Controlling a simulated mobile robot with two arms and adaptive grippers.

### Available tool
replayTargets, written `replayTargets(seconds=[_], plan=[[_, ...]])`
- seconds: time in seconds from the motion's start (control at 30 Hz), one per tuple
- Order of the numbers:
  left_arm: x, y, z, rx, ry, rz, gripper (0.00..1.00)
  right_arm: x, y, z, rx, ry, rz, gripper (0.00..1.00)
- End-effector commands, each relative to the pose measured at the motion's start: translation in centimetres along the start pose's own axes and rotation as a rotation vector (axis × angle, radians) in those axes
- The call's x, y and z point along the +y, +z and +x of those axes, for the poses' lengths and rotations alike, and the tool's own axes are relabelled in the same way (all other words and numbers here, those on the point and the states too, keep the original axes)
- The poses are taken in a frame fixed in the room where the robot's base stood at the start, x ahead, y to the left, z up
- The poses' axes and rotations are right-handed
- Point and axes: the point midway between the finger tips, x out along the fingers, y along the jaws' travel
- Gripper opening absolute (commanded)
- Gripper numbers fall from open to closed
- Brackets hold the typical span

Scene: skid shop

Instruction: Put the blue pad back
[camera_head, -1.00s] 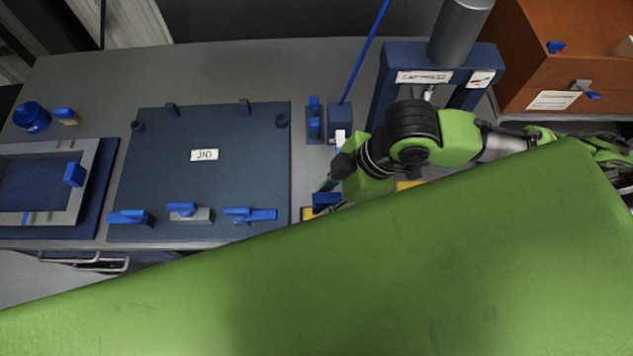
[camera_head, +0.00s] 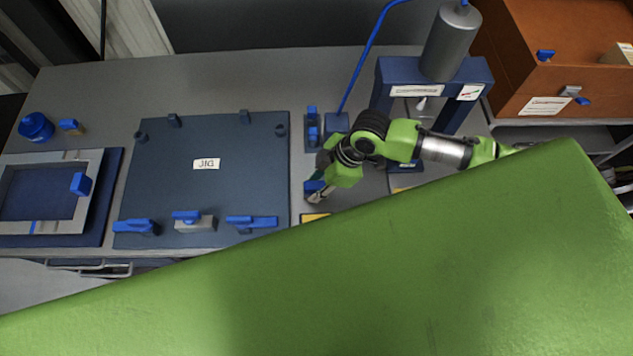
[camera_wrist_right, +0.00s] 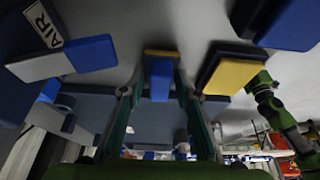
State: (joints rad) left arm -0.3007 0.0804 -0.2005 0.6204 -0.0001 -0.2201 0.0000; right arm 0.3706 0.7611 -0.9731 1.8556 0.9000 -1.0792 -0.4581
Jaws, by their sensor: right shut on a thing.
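The blue pad (camera_head: 314,186) is a small blue block between the fingers of my right gripper (camera_head: 316,194), just right of the jig plate. In the right wrist view the blue pad (camera_wrist_right: 160,82) sits between the two fingertips of the right gripper (camera_wrist_right: 160,92), which is shut on it. A yellow-topped piece (camera_head: 314,217) lies just below the gripper in the head view, partly covered by my green body. In the wrist view a yellow edge shows behind the pad; whether they touch I cannot tell. My left gripper is out of view.
The jig plate (camera_head: 205,190) with blue clamps fills the middle of the bench. An orange cabinet (camera_head: 508,80) is at right. The bench behind the jig (camera_head: 225,85) is clear.

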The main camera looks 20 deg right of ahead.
Motion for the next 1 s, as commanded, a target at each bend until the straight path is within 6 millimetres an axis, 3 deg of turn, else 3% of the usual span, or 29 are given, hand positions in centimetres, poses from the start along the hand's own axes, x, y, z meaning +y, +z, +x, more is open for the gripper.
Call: replayTargets(seconds=[0.37, 0.4, 0.47, 0.83, 1.0], plan=[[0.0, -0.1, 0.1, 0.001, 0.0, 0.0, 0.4, 0.0, 0.2, 0.5, 0.0, 0.0, 0.0, 0.06], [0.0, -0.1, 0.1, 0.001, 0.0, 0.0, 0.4, 0.0, 0.2, 0.5, 0.0, 0.0, 0.0, 0.32], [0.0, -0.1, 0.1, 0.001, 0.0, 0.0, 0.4, 0.0, 0.2, 0.5, 0.0, 0.0, 0.0, 0.47], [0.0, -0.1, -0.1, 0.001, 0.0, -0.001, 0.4, 0.0, 0.1, 0.2, 0.0, 0.0, -0.001, 0.47], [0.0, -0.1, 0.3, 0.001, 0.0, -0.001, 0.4, 0.1, 0.2, -1.5, 0.0, 0.004, -0.002, 0.47]])
